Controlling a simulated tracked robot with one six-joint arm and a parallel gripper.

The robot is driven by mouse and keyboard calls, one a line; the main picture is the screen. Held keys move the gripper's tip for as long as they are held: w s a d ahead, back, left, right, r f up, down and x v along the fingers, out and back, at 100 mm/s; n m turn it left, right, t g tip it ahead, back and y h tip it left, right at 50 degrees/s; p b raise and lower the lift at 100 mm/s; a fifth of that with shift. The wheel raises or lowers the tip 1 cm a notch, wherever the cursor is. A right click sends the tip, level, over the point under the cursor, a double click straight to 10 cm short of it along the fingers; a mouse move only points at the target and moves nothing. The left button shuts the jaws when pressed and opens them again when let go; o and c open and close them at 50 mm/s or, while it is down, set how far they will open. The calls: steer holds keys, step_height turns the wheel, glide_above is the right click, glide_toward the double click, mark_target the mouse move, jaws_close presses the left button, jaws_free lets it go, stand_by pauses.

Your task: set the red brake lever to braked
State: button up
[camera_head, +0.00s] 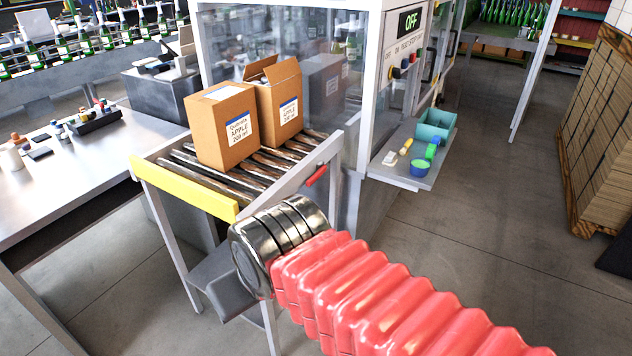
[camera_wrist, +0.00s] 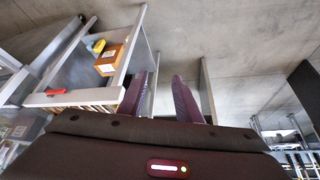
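The red brake lever (camera_head: 317,175) is a short red handle on the near side rail of the roller conveyor (camera_head: 332,147), below the cartons. It lies slanted in the head view. In the wrist view the red lever (camera_wrist: 56,92) shows at the left, on a pale metal rail. My gripper (camera_wrist: 163,78) shows in the wrist view as two dark purple fingers, apart with nothing between them. The lever is well left of the fingers there, not touched. In the head view my arm's metal wrist and red bellows are in front of the conveyor; the fingertips cannot be made out.
Two cardboard cartons (camera_head: 226,125) stand on the rollers, and a yellow bar (camera_head: 185,188) crosses the conveyor's end. A small shelf (camera_head: 385,170) with a teal bin (camera_head: 436,124) juts out right of the conveyor. A steel table (camera_head: 85,165) stands left. The floor at right is open.

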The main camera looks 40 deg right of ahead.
steer(key=shift+o, duration=0.9)
steer(key=shift+w+d, duration=0.15)
steer(key=shift+w, duration=0.1)
steer(key=w+d+f+n+t+h, duration=0.2)
steer(key=w+d+n+t+h, duration=0.5)
steer(key=w+d, duration=1.95)
steer(key=s+d+f+n+t+y, duration=0.2)
steer(key=s+d+f+n+y, duration=0.1)
steer(key=d+f+n, duration=0.2)
steer(key=s+d+f+n+t+y, duration=0.3)
steer(key=d+f+n, duration=0.2)
steer(key=d+f, duration=0.5)
steer(key=shift+d, duration=0.35)
